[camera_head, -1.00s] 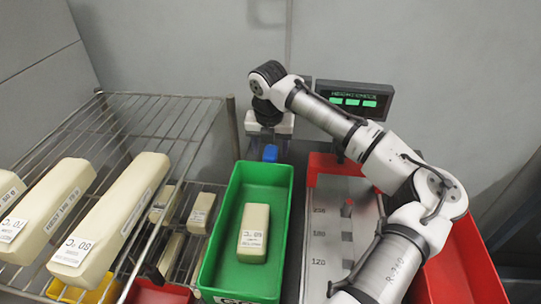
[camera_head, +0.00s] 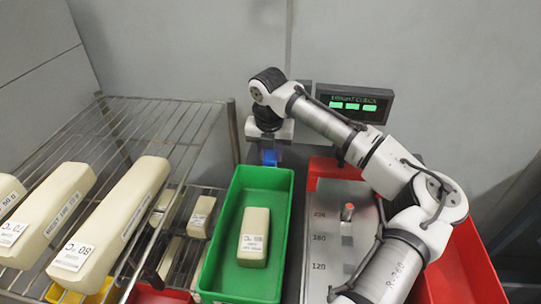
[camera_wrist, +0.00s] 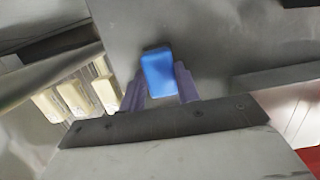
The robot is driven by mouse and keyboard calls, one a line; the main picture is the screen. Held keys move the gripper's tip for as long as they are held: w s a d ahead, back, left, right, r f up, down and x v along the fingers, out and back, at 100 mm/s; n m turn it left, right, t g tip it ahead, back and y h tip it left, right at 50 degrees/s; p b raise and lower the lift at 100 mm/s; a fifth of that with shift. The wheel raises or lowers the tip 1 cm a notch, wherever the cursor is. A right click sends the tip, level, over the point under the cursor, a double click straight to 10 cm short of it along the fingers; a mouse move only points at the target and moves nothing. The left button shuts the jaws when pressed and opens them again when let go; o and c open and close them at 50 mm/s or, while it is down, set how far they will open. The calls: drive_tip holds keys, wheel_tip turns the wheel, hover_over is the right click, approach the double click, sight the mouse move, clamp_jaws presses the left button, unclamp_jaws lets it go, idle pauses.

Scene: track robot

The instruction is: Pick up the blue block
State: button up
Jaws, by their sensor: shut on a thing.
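The blue block (camera_wrist: 159,73) sits between the two fingers of my gripper (camera_wrist: 162,84) in the wrist view, with a finger against each side. In the head view my gripper (camera_head: 269,151) points down behind the far end of the green bin, shut on the blue block (camera_head: 270,157). The block shows there only as a small blue patch, partly covered by the gripper. I cannot tell whether its bottom touches the surface beneath.
A green bin (camera_head: 214,240) holding a cream block (camera_head: 253,238) stands just in front. A wire rack (camera_head: 111,125) with several cream blocks is at the left. A metal plate with number marks (camera_head: 326,262), red bins (camera_head: 462,262) and a display (camera_head: 353,103) are at the right.

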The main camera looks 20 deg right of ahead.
sight(271, 156)
wheel_tip(271, 156, up, 20)
idle(0.6)
drive_tip(key=shift+o, duration=1.2)
drive_tip(key=shift+c, duration=0.7)
drive_tip(key=shift+s+f, duration=0.1)
drive_tip(key=shift+s, duration=0.05)
